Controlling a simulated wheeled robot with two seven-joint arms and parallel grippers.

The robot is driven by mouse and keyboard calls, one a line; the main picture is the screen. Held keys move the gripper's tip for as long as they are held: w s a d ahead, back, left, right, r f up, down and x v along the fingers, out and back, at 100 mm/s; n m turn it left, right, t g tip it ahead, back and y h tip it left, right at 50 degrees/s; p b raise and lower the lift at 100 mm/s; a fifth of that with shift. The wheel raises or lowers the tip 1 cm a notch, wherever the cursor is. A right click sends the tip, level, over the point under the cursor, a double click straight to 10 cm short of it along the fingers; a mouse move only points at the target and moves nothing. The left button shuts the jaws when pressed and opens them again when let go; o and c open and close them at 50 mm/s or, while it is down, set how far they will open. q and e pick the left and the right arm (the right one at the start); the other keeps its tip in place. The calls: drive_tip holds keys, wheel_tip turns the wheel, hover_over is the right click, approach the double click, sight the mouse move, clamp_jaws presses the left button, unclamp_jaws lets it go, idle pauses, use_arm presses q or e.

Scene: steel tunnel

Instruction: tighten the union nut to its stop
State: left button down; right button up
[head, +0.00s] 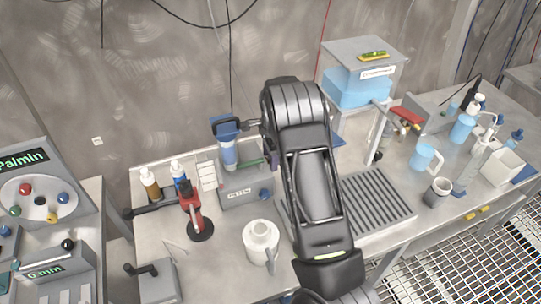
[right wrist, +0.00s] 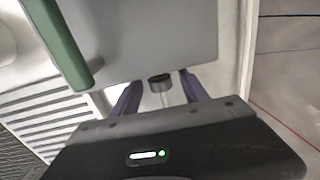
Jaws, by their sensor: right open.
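A small dark ring-shaped nut (right wrist: 160,82) with a pale stem below it shows in the right wrist view, against the grey face of a box (right wrist: 150,35). I take it for the union nut. My right gripper (right wrist: 159,92) is open, with one purple finger on each side of the nut and visible gaps between. In the head view my right gripper (head: 271,161) is mostly hidden by its own arm, beside a grey box (head: 243,196), and the nut is hidden. My left gripper is not in view.
A green bar (right wrist: 62,45) lies close left of the fingers in the wrist view. A blue-capped filter (head: 228,145) stands behind the grey box. A white jug (head: 261,243), a red-handled tool (head: 192,212) and a slotted drain tray (head: 378,205) are near my arm.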

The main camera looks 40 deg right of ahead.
drive_tip(key=shift+f, duration=0.1)
clamp_jaws()
idle(0.6)
